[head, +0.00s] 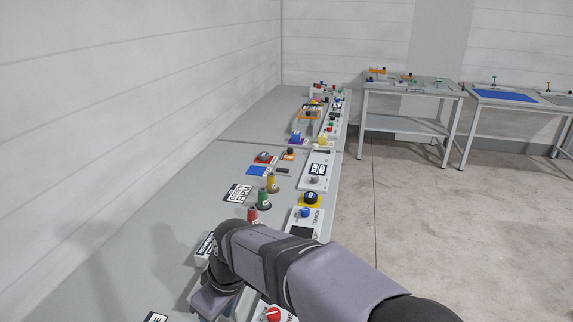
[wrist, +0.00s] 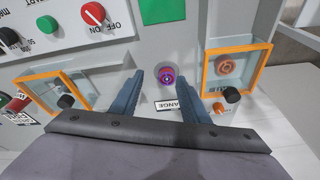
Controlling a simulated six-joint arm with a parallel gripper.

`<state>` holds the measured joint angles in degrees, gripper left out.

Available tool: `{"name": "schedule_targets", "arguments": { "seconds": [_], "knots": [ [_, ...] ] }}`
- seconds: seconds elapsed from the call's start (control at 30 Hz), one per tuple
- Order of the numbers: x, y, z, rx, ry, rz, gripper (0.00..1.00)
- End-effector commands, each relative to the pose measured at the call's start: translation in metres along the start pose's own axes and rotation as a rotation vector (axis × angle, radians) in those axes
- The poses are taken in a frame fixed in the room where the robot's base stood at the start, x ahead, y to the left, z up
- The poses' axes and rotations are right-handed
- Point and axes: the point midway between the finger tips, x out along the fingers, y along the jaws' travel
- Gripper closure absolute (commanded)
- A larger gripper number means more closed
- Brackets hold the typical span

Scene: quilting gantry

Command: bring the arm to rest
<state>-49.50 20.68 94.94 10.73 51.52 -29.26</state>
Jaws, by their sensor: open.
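My gripper (wrist: 161,78) is open in the wrist view, with its two blue fingers apart and nothing held between them. A small round purple and red part (wrist: 167,76) on the panel shows between the fingertips. I cannot tell how far the tips are from it. A partly covered label ending in "ANGE" (wrist: 174,105) lies between the fingers. In the head view my arm reaches in from the lower right over the near end of the long bench (head: 190,190). The fingers cannot be made out there.
Orange-framed clear boxes stand left (wrist: 30,82) and right (wrist: 209,75) of the fingers, each with a black knob. A red rotary switch (wrist: 94,14) is at upper left. Colored thread spools (head: 263,198) stand beyond my arm. Open floor (head: 440,230) lies right of the bench.

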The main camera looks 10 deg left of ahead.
Motion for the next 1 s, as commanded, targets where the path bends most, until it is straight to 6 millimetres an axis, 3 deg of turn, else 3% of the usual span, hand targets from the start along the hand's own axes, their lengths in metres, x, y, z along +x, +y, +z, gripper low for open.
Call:
{"name": "schedule_targets", "arguments": {
  "seconds": [0.03,0.1,0.23,0.37,0.5,0.6,0.7,0.8,1.0],
  "knots": [
    [-0.017,0.026,0.027,0.099,-0.018,0.022,0.58],
    [-0.029,0.052,0.065,0.227,-0.04,0.05,0.58],
    [-0.053,0.087,0.144,0.475,-0.083,0.099,0.58],
    [-0.076,0.098,0.227,0.731,-0.125,0.143,0.58],
    [-0.093,0.087,0.302,0.974,-0.162,0.178,0.58],
    [-0.1,0.073,0.34,1.104,-0.182,0.195,0.58],
    [-0.102,0.06,0.363,1.194,-0.195,0.204,0.58],
    [-0.103,0.052,0.376,1.244,-0.203,0.209,0.58],
    [-0.102,0.049,0.381,1.266,-0.206,0.211,0.58]
  ]
}}
